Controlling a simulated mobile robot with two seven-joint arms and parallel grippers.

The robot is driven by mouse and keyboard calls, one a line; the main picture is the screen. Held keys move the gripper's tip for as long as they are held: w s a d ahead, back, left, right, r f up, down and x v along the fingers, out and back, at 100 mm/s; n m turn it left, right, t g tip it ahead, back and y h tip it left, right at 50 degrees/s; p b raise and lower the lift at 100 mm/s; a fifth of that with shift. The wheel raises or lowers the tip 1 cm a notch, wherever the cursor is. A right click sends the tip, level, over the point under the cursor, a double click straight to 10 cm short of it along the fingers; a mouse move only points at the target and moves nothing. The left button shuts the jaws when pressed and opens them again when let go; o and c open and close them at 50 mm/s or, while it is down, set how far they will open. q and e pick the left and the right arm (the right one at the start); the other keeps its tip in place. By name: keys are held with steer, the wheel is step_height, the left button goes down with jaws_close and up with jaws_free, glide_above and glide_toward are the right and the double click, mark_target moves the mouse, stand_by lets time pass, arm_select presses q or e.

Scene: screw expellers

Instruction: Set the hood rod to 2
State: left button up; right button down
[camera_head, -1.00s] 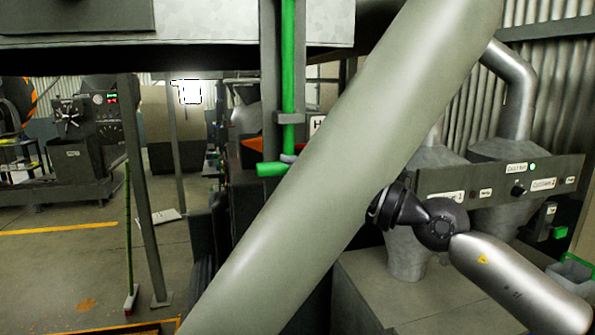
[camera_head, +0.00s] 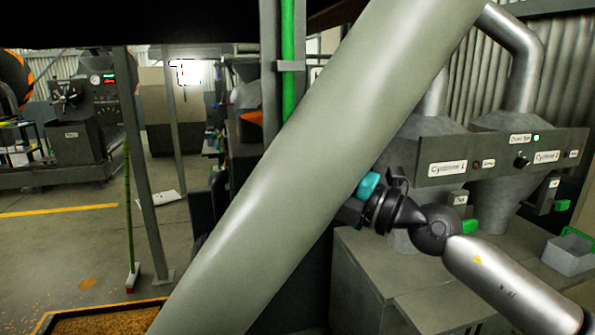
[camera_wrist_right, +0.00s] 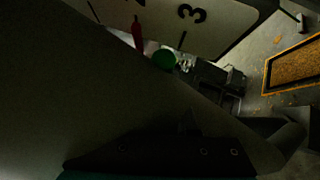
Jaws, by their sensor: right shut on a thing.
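The green hood rod (camera_head: 289,60) stands upright left of centre in the head view; its lower part is hidden behind the big grey pipe (camera_head: 330,160). In the right wrist view, a plate (camera_wrist_right: 215,22) shows the number 3, with a red pointer (camera_wrist_right: 137,32) and a round green end (camera_wrist_right: 164,59) beside it. My right arm comes in from the right, and its gripper is hidden behind the pipe. The dark gripper (camera_wrist_right: 186,128) shows at the bottom of the wrist view, shut on the rod; the contact itself is too dark to see. My left gripper is not in view.
The grey pipe crosses close in front, by my right wrist. Two cyclones with a control panel (camera_head: 440,168) stand at right. A grey bracket (camera_head: 290,66) surrounds the rod. A post (camera_head: 140,170) stands at left, with open floor beyond.

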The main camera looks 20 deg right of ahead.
steer(key=c, duration=0.7)
jaws_free()
steer(key=shift+b+v, duration=3.75)
steer(key=shift+v, duration=3.85)
